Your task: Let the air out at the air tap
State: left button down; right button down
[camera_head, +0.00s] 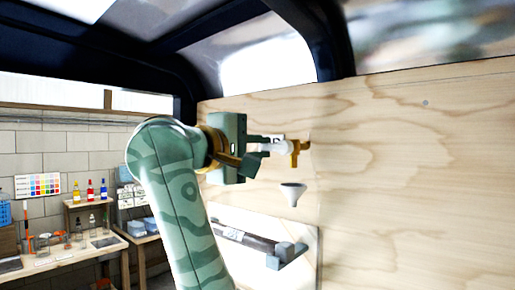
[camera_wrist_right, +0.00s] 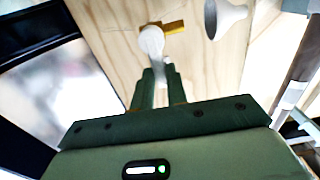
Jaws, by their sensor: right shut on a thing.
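The air tap is a small brass fitting (camera_head: 295,149) on the plywood wall, with a pale white knob-like part (camera_head: 273,147) on its left side. My right gripper (camera_head: 262,145) reaches in from the left at that white part, its fingers closed on it. In the right wrist view the two green fingers (camera_wrist_right: 158,72) are close together and meet the white rounded part (camera_wrist_right: 151,41), with the brass piece (camera_wrist_right: 174,27) just beyond it. The fingers hide part of the white piece. My left gripper is not in view.
A white funnel (camera_head: 292,194) sticks out below the tap; it also shows in the right wrist view (camera_wrist_right: 224,17). Lower on the wall is a panel with a dark bar and grey block (camera_head: 287,254). A workbench (camera_head: 70,258) with bottles stands far left.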

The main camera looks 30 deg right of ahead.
jog(key=c, duration=1.6)
grip_release()
jog(key=shift+o, duration=1)
jog(key=shift+w, duration=0.1)
jog(key=shift+a, duration=0.3)
jog(key=p+v, duration=0.7)
jog(key=v, duration=0.8)
jog(key=shift+s+a+p, duration=0.25)
jog(key=shift+p, duration=0.15)
